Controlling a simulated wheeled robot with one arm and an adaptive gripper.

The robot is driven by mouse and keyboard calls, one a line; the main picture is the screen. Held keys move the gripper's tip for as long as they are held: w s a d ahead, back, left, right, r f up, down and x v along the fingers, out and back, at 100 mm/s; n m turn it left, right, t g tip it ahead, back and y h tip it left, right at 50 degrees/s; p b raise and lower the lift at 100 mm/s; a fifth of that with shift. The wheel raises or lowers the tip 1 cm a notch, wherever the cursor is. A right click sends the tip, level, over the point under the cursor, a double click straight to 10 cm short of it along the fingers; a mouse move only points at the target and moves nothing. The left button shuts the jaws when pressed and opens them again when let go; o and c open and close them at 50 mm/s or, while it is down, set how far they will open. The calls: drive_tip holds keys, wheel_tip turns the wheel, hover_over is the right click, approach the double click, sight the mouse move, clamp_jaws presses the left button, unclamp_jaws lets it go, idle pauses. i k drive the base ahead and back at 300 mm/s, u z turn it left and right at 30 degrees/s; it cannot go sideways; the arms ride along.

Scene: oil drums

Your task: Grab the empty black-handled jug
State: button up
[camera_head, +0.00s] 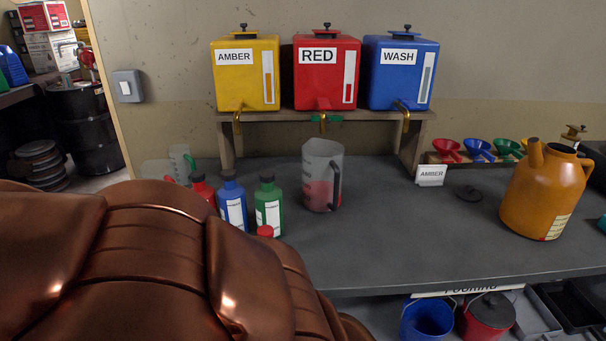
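A translucent grey jug with a black handle (322,178) stands upright on the dark bench (400,245), below the red tank. Its handle faces right. Its lower part looks reddish, and I cannot tell whether that is liquid or a stain. Other translucent jugs (180,160) stand farther left, partly hidden behind bottles; their handles are hard to make out. My gripper is not in view. A large copper-coloured part of my arm fills the lower left and hides the bench there.
Red, blue (232,203) and green (268,205) bottles stand left of the jug. Amber (232,90), red (312,90) and blue (390,90) tanks sit on a shelf above, taps overhanging. An orange can (540,200) stands right. Bench right of the jug is mostly clear.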

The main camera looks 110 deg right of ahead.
sight(323, 160)
drive_tip(key=k, duration=2)
drive_tip(key=z, duration=1.5)
